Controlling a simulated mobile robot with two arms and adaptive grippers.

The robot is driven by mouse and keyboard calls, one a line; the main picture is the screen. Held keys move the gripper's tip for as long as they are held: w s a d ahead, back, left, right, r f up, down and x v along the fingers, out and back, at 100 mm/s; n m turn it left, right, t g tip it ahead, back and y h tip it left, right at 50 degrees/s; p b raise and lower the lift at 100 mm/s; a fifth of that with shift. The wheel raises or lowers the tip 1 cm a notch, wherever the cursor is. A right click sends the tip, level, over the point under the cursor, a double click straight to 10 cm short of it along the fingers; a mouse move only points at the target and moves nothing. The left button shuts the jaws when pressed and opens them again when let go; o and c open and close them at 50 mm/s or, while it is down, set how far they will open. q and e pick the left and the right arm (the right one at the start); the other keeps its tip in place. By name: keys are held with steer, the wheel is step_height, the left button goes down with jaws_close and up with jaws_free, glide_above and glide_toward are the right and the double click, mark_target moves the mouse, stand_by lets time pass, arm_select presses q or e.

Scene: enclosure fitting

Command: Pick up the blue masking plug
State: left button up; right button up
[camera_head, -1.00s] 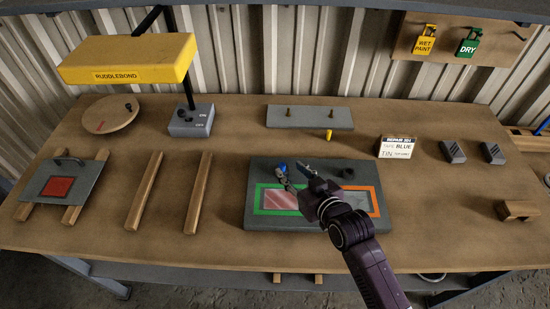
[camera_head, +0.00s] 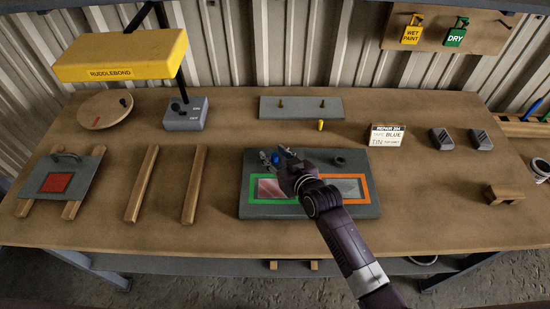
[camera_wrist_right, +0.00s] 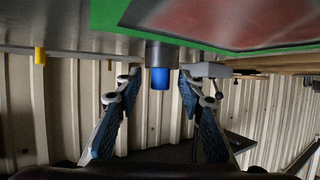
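The blue masking plug (camera_head: 275,158) stands on the dark fixture plate (camera_head: 255,207), near its back left. In the right wrist view, which shows the scene upside down, the plug (camera_wrist_right: 160,78) sits on a grey round boss (camera_wrist_right: 161,53). My right gripper (camera_head: 278,154) reaches over the plate to the plug. Its fingers are spread on both sides of the plug, with a visible gap on each side. My left gripper is not in view.
A dark ring (camera_head: 339,160) stands at the plate's back right. Behind the plate are a yellow plug (camera_head: 321,125) and a grey strip with two pegs (camera_head: 301,113). A printed card (camera_head: 386,136) stands to the right. Wooden rails (camera_head: 197,187) lie to the left.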

steer(key=shift+c, duration=0.3)
steer(key=c, duration=0.9)
